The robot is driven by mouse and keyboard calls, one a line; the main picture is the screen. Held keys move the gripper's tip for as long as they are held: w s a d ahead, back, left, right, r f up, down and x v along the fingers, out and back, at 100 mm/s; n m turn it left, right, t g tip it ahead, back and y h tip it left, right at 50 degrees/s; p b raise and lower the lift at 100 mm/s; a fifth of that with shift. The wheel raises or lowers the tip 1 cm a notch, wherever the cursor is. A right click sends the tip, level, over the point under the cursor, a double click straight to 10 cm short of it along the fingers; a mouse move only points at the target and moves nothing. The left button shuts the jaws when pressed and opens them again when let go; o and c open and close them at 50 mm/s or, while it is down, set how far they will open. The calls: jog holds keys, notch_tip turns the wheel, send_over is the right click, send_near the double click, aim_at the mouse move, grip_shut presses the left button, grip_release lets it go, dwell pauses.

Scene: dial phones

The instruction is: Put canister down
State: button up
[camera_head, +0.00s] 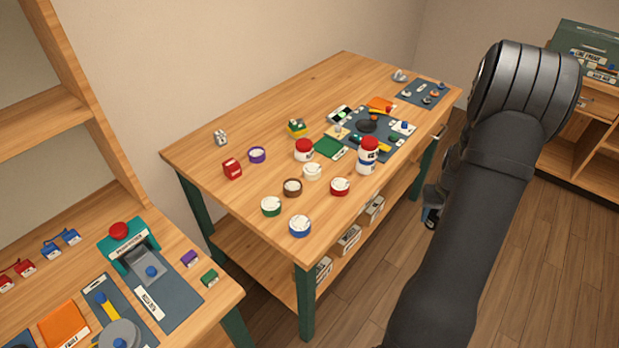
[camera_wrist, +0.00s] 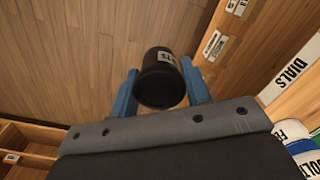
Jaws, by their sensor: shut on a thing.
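A black canister (camera_wrist: 160,85) with a pale label on its side is in the wrist view. My gripper (camera_wrist: 158,68) is shut on it, one blue finger on each side. The canister hangs over the wooden floor, apart from any surface I can see. In the head view my gripper (camera_head: 431,214) is small and partly hidden behind my dark arm, just off the right edge of the workbench (camera_head: 250,110). The canister cannot be clearly made out there.
Bare wood lies at the bench's back left. A second table (camera_head: 222,304) is at lower left.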

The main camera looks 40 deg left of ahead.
jog(key=a+r+n, duration=0.2)
jog(key=a+n, duration=0.1)
jog(key=a, duration=0.3)
jog(key=s+a+r+n, duration=0.1)
jog(key=a+n, duration=0.2)
jog(key=a, duration=0.4)
jog(key=s+a+r+n, duration=0.1)
jog(key=a+r+n, duration=0.1)
jog(key=a+n, duration=0.2)
jog(key=shift+a+r, duration=0.2)
jog(key=shift+a, duration=0.45)
jog(key=shift+a+r, duration=0.15)
jog(key=shift+a, duration=0.5)
jog(key=s+a+r+n, duration=0.1)
jog(key=a, duration=0.2)
jog(key=s+a+r+n, duration=0.1)
jog(key=s+a+n, duration=0.1)
jog(key=a, duration=0.2)
jog(key=s+a+r+n, duration=0.1)
jog(key=a+n, duration=0.1)
jog(key=a, duration=0.1)
jog(key=shift+s+a+r, duration=0.2)
jog(key=shift+s+r, duration=0.1)
jog(key=shift+s, duration=0.1)
jog(key=s+a+r+n, duration=0.3)
jog(key=s+a+n, duration=0.1)
jog(key=a, duration=0.3)
jog(key=shift+s+n, duration=0.4)
jog(key=shift+s, duration=0.25)
jog(key=shift+a+f, duration=0.1)
